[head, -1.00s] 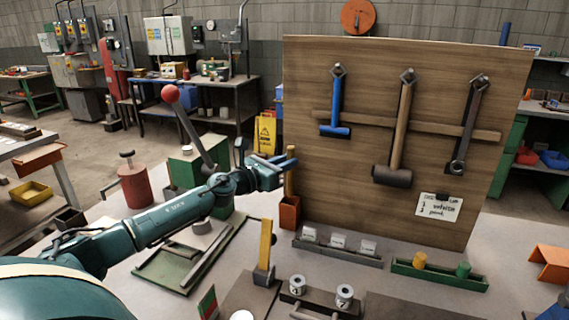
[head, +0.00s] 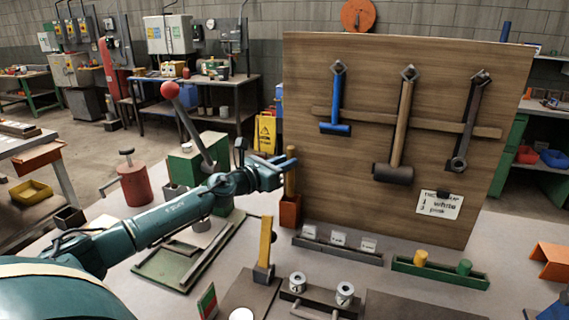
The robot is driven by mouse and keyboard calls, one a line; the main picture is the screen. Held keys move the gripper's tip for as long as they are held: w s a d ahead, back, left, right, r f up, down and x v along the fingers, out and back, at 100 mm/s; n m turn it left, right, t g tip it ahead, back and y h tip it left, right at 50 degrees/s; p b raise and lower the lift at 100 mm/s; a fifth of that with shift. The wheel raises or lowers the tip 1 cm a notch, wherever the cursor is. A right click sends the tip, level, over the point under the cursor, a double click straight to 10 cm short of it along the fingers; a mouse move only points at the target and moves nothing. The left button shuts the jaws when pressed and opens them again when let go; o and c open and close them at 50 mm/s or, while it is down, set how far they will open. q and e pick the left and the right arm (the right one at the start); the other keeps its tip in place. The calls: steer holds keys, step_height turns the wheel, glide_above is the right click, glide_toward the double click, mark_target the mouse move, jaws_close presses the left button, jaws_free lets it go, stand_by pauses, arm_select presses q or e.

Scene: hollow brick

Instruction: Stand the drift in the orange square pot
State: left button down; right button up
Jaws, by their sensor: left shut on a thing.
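The drift (head: 290,184) is a slim, brass-coloured rod. It stands close to upright, with its lower end inside the orange square pot (head: 290,212). The pot stands on the bench in front of the wooden tool board's left edge. My left gripper (head: 290,163) reaches in from the left and is shut on the drift's upper part, above the pot's rim. My right gripper is not in view.
The tool board (head: 430,110) with hanging hammers and a wrench stands right behind the pot. A red-knobbed lever (head: 170,91) rises behind my left arm. A grey rack of white blocks (head: 338,248) and a yellow-handled tool (head: 265,242) are in front of the pot.

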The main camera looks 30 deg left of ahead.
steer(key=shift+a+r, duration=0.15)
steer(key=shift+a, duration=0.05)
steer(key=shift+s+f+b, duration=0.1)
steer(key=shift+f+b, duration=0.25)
steer(key=shift+b, duration=0.25)
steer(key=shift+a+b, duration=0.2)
steer(key=shift+b, duration=0.25)
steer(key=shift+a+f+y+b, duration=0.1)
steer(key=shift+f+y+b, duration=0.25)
steer(key=shift+b, duration=0.2)
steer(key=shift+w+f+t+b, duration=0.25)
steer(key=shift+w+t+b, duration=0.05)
steer(key=shift+b, duration=0.4)
stand_by(0.3)
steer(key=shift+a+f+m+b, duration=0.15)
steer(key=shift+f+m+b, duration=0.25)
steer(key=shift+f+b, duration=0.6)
stand_by(0.5)
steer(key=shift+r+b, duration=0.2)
steer(key=shift+b, duration=0.4)
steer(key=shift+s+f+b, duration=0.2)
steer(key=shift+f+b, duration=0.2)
